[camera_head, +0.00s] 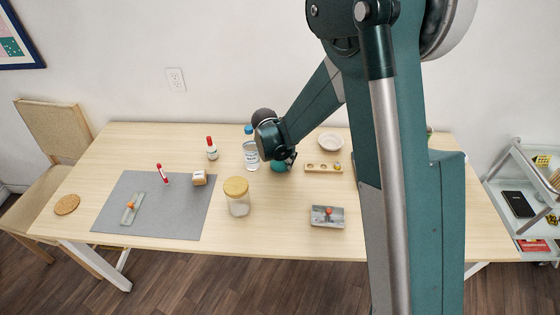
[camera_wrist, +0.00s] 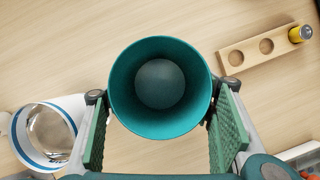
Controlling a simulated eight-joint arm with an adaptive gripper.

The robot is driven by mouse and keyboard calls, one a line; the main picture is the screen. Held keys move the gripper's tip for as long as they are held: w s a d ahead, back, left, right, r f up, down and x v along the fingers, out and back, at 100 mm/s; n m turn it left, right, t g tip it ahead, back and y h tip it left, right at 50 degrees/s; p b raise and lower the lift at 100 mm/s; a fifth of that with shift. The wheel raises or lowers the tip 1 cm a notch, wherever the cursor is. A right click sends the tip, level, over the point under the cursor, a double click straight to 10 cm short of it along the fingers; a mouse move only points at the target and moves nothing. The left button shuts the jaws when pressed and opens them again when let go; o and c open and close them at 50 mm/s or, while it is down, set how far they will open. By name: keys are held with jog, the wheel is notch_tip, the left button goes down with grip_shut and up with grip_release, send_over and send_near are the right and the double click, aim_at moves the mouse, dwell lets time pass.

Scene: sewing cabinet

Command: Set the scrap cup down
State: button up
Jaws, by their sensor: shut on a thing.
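The scrap cup, a round teal cup (camera_wrist: 160,125), fills the middle of the wrist view, seen from above with its open mouth toward the camera. A dark grey round bottom shows inside it. My gripper (camera_wrist: 160,95) is shut on the cup, with one green ridged finger pad on each side. In the head view my gripper (camera_head: 279,161) is low over the table, just right of the water bottle (camera_head: 250,153). The cup is hard to make out from my teal hand there. I cannot tell whether its base touches the table.
The water bottle also stands close at left in the wrist view (camera_wrist: 46,137). A wooden holder (camera_head: 318,168) and white bowl (camera_head: 330,141) are to the right. A lidded jar (camera_head: 238,203) and grey tray (camera_head: 327,222) stand nearer the front. Bare table lies between them.

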jog(key=shift+f, duration=0.35)
jog(key=o, duration=0.7)
jog(key=shift+c, duration=0.2)
jog(key=shift+r, duration=0.25)
notch_tip(320, 180, up, 10)
jog(key=s+p, duration=0.1)
jog(key=p, duration=0.1)
jog(key=shift+a+f, duration=0.15)
jog(key=shift+a, duration=0.1)
dwell(0.5)
